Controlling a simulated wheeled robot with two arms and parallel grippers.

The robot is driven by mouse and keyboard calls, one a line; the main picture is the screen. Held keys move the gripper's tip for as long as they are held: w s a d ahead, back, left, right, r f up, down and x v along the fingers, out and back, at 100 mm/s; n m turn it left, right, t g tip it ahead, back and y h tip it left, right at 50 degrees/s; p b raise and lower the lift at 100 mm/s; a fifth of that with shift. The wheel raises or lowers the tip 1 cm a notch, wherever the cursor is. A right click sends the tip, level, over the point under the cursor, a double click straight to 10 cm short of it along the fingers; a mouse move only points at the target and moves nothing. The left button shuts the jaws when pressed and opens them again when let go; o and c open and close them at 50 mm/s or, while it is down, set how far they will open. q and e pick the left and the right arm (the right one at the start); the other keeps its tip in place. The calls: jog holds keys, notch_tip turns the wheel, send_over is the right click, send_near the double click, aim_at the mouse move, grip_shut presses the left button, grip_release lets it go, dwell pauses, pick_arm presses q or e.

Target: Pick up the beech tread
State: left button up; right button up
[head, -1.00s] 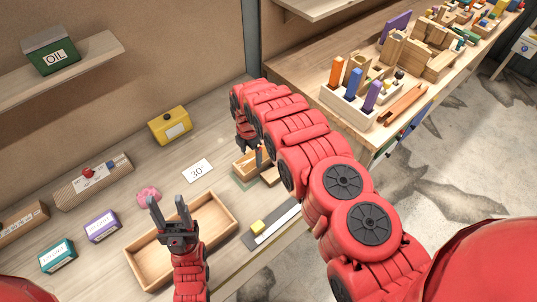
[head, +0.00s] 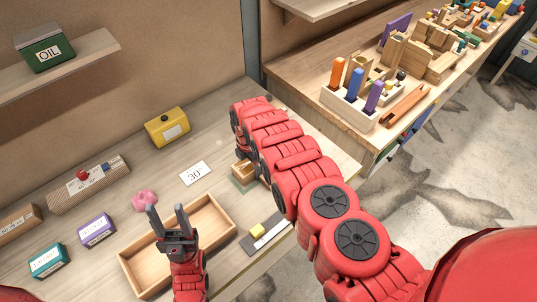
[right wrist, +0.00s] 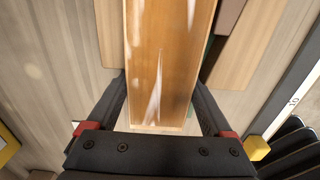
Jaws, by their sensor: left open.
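An orange-brown wooden piece, which looks like the beech tread (right wrist: 165,60), lies lengthwise between the two fingers of my right gripper (right wrist: 162,90) in the right wrist view. The dark fingers stand close along both its long sides; I cannot tell whether they press on it. In the head view my right gripper (head: 242,150) points down at the wooden pieces (head: 243,170) on the bench, partly hidden by my own arm. My left gripper (head: 168,222) is open and empty, above the shallow wooden tray (head: 212,208).
Paler boards (right wrist: 240,50) lie beside the piece. The "30" card (head: 195,174), yellow container (head: 167,128), pink lump (head: 144,201) and purple box (head: 96,230) stand around the bench. A dark strip with a yellow block (head: 257,230) lies near the front edge.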

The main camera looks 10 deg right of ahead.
grip_shut()
jog(key=shift+r, duration=0.15)
